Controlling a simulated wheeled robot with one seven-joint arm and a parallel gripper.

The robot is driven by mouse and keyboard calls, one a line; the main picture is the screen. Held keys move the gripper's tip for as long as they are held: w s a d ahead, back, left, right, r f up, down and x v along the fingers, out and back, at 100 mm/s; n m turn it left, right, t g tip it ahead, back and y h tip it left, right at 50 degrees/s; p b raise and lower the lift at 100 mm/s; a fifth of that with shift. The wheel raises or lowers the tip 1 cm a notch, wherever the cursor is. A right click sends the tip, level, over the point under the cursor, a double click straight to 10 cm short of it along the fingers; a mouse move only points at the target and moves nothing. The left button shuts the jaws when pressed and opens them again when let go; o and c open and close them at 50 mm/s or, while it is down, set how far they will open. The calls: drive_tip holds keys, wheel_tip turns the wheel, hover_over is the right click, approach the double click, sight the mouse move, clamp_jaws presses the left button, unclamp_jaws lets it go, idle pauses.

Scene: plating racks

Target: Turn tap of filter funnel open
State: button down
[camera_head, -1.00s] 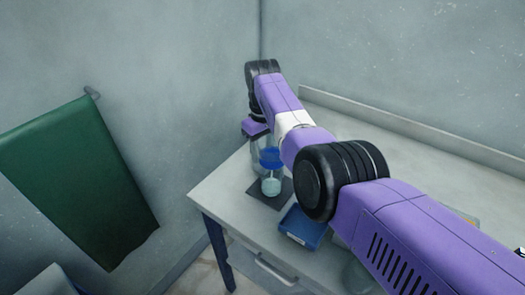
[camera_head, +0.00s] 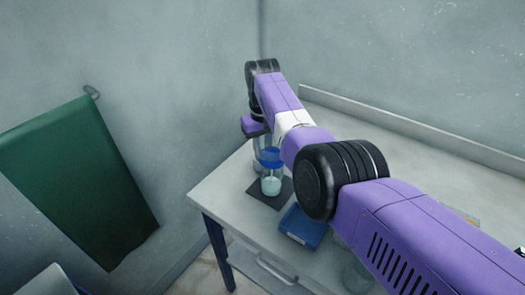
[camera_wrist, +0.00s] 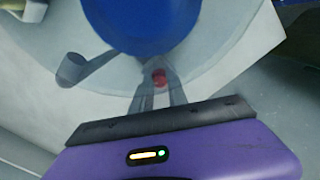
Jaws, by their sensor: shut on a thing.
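The filter funnel (camera_head: 270,157) stands on the table's far left corner, with a blue band and a clear lower vessel holding pale contents (camera_head: 271,186). My arm hides its upper part in the head view. In the wrist view its round blue part (camera_wrist: 140,20) fills the top, with a grey side spout (camera_wrist: 75,68) at left. The small red tap (camera_wrist: 159,78) lies between the fingertips of my gripper (camera_wrist: 158,88), which is shut on it. In the head view my purple hand is at the funnel's upper left; its fingertips are hidden. I cannot tell how far the tap is turned.
A dark mat (camera_head: 257,196) lies under the funnel. A blue tray (camera_head: 303,227) is beside it, nearer the front edge of the table (camera_head: 222,192). Walls stand close behind and to the left. A green cloth (camera_head: 80,180) hangs on the left wall.

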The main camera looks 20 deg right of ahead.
drive_tip(key=shift+m, duration=1.2)
drive_tip(key=c, duration=1.3)
unclamp_jaws()
drive_tip(key=shift+r, duration=0.1)
drive_tip(key=shift+r+b, duration=0.4)
drive_tip(key=shift+r, duration=3.45)
